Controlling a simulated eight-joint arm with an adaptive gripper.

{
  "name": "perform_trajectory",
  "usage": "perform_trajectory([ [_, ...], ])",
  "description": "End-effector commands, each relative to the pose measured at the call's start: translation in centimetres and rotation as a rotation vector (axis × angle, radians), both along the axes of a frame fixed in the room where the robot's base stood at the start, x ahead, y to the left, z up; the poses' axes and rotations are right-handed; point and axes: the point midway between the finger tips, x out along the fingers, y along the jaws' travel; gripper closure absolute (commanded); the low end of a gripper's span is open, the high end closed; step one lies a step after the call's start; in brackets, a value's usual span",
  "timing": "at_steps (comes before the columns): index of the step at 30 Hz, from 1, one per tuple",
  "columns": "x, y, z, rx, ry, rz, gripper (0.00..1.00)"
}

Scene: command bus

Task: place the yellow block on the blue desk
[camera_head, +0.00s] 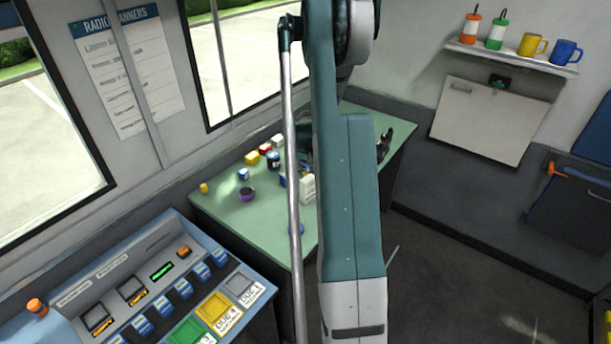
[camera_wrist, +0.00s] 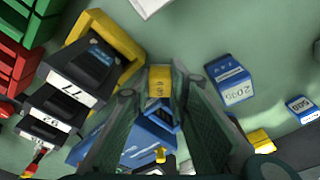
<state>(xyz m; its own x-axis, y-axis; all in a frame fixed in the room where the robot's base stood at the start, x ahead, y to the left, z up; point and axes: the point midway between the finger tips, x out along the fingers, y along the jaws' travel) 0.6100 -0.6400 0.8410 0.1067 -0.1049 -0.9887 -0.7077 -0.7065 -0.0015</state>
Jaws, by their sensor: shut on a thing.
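My gripper (camera_wrist: 160,85) is shut on a small yellow block (camera_wrist: 158,80) between its fingertips in the wrist view. A blue block or box shows just behind the held block, and I cannot tell whether they touch. Another yellow piece (camera_wrist: 260,140) lies to the right, outside the fingers. In the head view my arm hides the gripper and the held block. The blue desk (camera_head: 165,225), a sloped console with buttons and labelled coloured pads, stands at the lower left.
A green table (camera_head: 225,220) holds several small items, among them a yellow block (camera_head: 252,158) and a purple cup (camera_head: 247,194). In the wrist view a black numbered device (camera_wrist: 85,75) and a blue box (camera_wrist: 232,80) stand close to the fingers. A wall shelf (camera_head: 510,55) holds mugs.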

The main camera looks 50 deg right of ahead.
Motion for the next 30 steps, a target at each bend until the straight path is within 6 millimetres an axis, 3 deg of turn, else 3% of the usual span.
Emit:
perform_trajectory([
  [7,0.0,0.0,-0.4,0.000,0.000,0.000,0.94],
  [8,0.0,0.0,-0.3,0.000,0.000,0.000,0.80],
  [9,0.0,0.0,-0.3,0.000,0.000,0.000,0.76],
  [23,0.0,0.0,0.0,0.000,0.000,0.000,0.76],
  [30,-0.1,0.1,1.4,0.000,0.000,0.000,0.76],
])
